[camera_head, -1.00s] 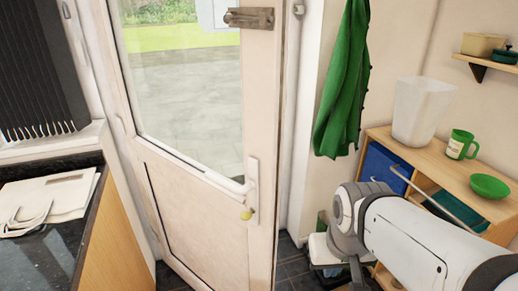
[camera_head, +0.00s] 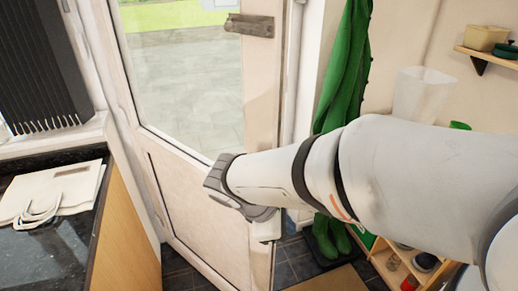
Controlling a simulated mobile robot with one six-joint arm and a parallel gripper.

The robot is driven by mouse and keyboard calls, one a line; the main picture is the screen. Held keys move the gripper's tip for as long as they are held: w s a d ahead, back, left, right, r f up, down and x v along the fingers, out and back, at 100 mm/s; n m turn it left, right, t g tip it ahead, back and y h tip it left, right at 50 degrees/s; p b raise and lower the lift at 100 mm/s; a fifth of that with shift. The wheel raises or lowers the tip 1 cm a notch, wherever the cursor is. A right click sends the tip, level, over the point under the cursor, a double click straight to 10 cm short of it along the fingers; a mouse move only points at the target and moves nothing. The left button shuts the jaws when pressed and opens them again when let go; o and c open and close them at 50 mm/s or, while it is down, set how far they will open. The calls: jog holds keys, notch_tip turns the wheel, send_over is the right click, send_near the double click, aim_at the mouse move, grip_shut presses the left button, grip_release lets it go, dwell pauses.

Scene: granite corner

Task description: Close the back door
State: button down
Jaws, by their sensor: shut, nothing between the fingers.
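The back door (camera_head: 190,215) is white with a large glass pane and stands ajar. Its hinged side is at the left, and its free edge at the right stands in front of the white frame. A metal bolt (camera_head: 249,25) sits high on the door near that edge. My arm reaches in from the right, and its end with my gripper (camera_head: 262,226) is in front of the door at handle height. My gripper is shut and empty, though its fingers are hard to make out. The arm covers the door handle. I cannot tell whether the gripper touches the door.
A dark counter (camera_head: 65,245) with a folded white bag (camera_head: 55,192) stands at the left, close to the door. Green boots (camera_head: 330,238) stand on a dark mat right of the door. A green coat (camera_head: 345,65) hangs above. A wooden shelf unit (camera_head: 395,270) is at the right.

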jog(key=w+a+r+n+t+h+p, duration=0.1)
jog(key=a+r+n+t+p, duration=0.15)
jog(key=a+n, duration=0.4)
jog(key=w+a+r+n+t+h+p, duration=0.1)
jog(key=w+a+r+n+t, duration=0.1)
jog(key=a+r+n+t, duration=0.4)
jog(key=w+d+f+g+p, duration=0.2)
jog(key=w+d+f, duration=0.5)
jog(key=w, duration=0.2)
jog(key=shift+w+f+m, duration=0.15)
jog(key=shift+w+m, duration=0.1)
jog(key=shift+m, duration=0.2)
jog(key=shift+d, duration=0.1)
jog(key=shift+w, duration=0.1)
